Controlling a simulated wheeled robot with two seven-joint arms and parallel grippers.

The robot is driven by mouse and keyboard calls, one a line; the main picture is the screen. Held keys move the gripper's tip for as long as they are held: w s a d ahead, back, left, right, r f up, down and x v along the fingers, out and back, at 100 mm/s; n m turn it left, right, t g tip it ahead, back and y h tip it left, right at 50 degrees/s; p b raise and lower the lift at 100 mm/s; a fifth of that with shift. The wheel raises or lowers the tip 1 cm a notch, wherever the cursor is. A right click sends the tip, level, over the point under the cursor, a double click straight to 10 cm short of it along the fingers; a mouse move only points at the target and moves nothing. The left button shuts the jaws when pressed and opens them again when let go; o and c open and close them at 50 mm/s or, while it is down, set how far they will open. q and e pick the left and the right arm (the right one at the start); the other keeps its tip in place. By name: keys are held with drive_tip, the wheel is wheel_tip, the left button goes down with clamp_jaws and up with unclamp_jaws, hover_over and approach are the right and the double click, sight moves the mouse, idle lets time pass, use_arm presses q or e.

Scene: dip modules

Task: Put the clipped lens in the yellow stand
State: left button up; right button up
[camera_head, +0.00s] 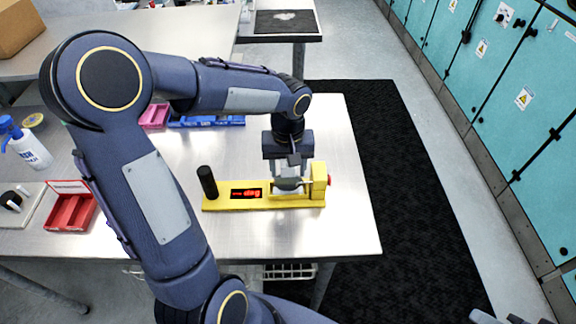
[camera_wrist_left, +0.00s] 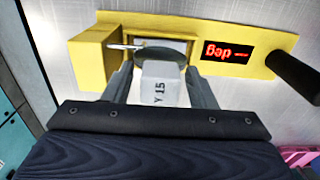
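The yellow stand (camera_head: 237,203) lies near the table's front edge, with a red-lit display, a black post at its left end and a raised yellow block at its right. A dark oval lens (camera_wrist_left: 158,57) with a white block marked "Y 15" (camera_wrist_left: 160,86) is over the stand's framed recess, next to a thin metal pin. My left gripper (camera_wrist_left: 160,72) reaches down there, one finger on each side of the white block, with narrow gaps beside it. Whether the fingertips touch the lens rim, and whether the lens is seated, I cannot tell. My right gripper (camera_head: 500,318) barely shows at bottom right.
A red tray (camera_head: 72,212), a spray bottle (camera_head: 30,148), a blue tray (camera_head: 205,122) and a pink tray (camera_head: 155,116) are on the table to the left and behind. The table (camera_head: 345,225) is bare right of the stand.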

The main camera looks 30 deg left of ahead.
use_arm(q)
wheel_tip(320, 180, up, 12)
drive_tip(key=s+d+f+m+t+h, duration=0.2)
drive_tip(key=s, duration=0.6)
drive_tip(key=s+d+f+m+t+h, duration=0.1)
drive_tip(key=s+d+f+m+t, duration=0.1)
drive_tip(key=s, duration=0.7)
drive_tip(key=shift+f+m+t+h, duration=0.4)
drive_tip(key=shift+f+t, duration=0.1)
drive_tip(key=shift+t, duration=0.3)
